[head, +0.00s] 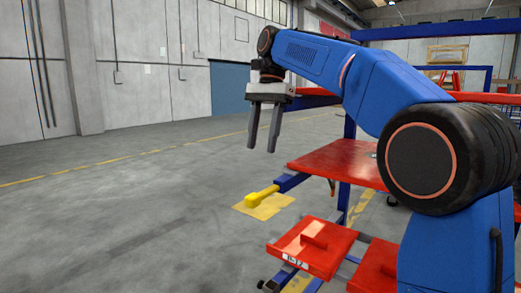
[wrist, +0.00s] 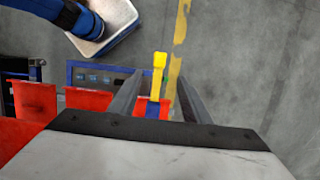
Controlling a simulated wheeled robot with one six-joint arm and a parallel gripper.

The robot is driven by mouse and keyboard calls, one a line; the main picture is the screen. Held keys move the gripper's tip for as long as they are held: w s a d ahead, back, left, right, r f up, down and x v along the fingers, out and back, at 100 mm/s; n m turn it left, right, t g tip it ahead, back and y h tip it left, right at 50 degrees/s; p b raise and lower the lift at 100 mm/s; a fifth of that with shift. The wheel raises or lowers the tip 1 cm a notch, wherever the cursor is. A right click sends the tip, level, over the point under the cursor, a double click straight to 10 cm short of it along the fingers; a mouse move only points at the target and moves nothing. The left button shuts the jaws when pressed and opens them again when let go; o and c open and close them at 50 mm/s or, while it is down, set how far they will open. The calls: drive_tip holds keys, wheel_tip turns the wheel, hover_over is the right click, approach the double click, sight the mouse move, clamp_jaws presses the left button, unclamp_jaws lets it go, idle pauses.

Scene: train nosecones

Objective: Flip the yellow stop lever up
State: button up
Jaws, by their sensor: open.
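The yellow stop lever (head: 262,197) has a thick yellow end on a blue arm. It sticks out to the left from the red and blue frame in the head view, roughly level and tilted slightly down. In the wrist view the lever (wrist: 158,72) appears between my two fingers, beyond their tips. My gripper (head: 262,147) is open and empty, pointing down, above the lever and apart from it. In the wrist view my gripper (wrist: 158,78) shows its two dark fingers spread on either side of the lever.
A red plate (head: 340,162) lies right of the lever, with a lower red platform (head: 311,245) beneath. A yellow floor patch (head: 264,207) is under the lever. Blue and red frame bars (head: 440,32) stand behind my arm. The floor at left is clear.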

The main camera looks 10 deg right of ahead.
drive_tip(key=shift+s+d, duration=0.1)
idle(0.3)
drive_tip(key=s+d+f+n+t, duration=0.4)
drive_tip(key=s+d+f, duration=0.8)
drive_tip(key=s, duration=0.2)
drive_tip(key=s+d+f+n+t+h, duration=0.1)
drive_tip(key=s+d+f+n+t, duration=0.2)
drive_tip(key=s+f, duration=0.65)
drive_tip(key=s+d+f+n+h, duration=0.15)
drive_tip(key=s+d+f, duration=0.4)
drive_tip(key=f, duration=0.65)
wheel_tip(320, 180, up, 37)
drive_tip(key=m+g, duration=0.5)
drive_tip(key=m, duration=0.3)
hover_over(253, 195)
drive_tip(key=shift+m, duration=0.25)
wheel_tip(253, 195, down, 18)
drive_tip(key=shift+r, duration=0.15)
drive_tip(key=shift+c, duration=0.6)
